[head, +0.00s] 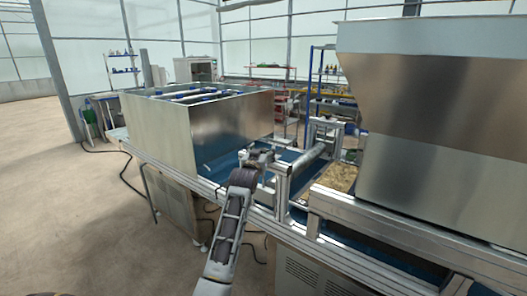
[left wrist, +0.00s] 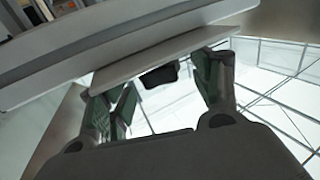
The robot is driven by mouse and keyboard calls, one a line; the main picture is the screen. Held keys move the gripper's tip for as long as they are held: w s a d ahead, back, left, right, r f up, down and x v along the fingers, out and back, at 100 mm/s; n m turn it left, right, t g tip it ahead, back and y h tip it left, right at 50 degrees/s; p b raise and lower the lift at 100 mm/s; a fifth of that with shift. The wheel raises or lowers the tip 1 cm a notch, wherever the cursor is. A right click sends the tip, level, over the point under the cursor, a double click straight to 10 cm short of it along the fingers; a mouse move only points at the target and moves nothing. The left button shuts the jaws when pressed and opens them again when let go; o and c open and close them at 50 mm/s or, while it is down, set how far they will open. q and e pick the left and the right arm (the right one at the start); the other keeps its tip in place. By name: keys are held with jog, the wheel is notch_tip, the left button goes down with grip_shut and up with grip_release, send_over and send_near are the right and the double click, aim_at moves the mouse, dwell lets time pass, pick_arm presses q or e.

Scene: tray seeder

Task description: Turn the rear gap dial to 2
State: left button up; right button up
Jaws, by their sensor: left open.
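My left gripper (head: 262,157) is at the near rail of the seeder, beside the metal upright of the roller frame. In the left wrist view its two fingers (left wrist: 162,88) are open, with dark green pads facing each other. A small black block (left wrist: 160,76), perhaps the rear gap dial, shows between the fingers below a pale metal plate. Its upper part is hidden by the plate. I see no gap between plate and fingertips, but cannot tell whether they touch. No dial marking or number can be read in either view. My right gripper is not in view.
The roller (head: 310,160) and its frame stand behind my left gripper, over the blue belt (head: 226,165). A large metal box (head: 165,132) stands to the left and a tall metal hopper (head: 440,140) to the right. The floor (head: 70,200) at left is mostly clear.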

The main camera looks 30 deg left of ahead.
pick_arm(q)
jog(key=shift+x, duration=0.95)
jog(key=c, duration=1.1)
jog(key=shift+o, duration=0.2)
jog(key=shift+h, duration=0.3)
